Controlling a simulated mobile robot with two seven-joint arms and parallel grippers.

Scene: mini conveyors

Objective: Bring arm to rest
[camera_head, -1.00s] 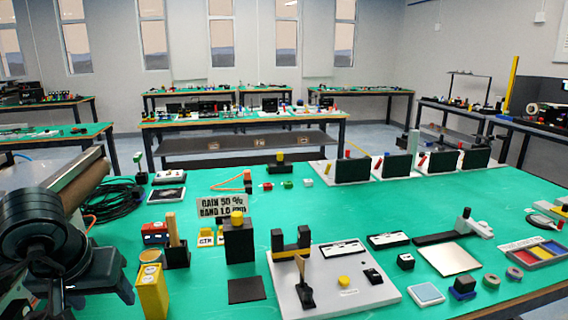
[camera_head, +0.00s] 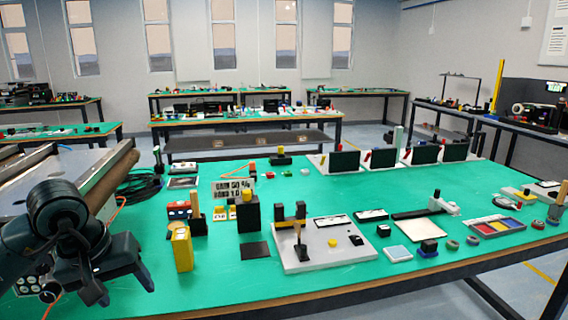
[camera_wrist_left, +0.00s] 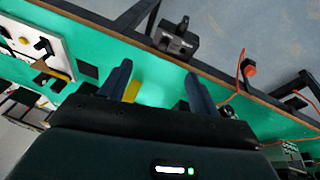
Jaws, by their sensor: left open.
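My left gripper (camera_head: 118,285) is at the lower left of the head view, over the left front part of the green table (camera_head: 330,270). Its jaws are apart with nothing between them. In the left wrist view the two dark fingers (camera_wrist_left: 160,85) are spread, and a yellow block (camera_wrist_left: 133,90) shows beside the left finger. In the head view that yellow block (camera_head: 182,250) stands upright on the table, to the right of the gripper and apart from it. My right gripper is in neither view.
A grey conveyor with a brown roller (camera_head: 105,180) lies behind my left arm. A black block stand (camera_head: 248,212) and a white board (camera_head: 330,252) with small parts are right of the yellow block. The table's front edge (camera_head: 330,294) is near. The green surface at front centre is bare.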

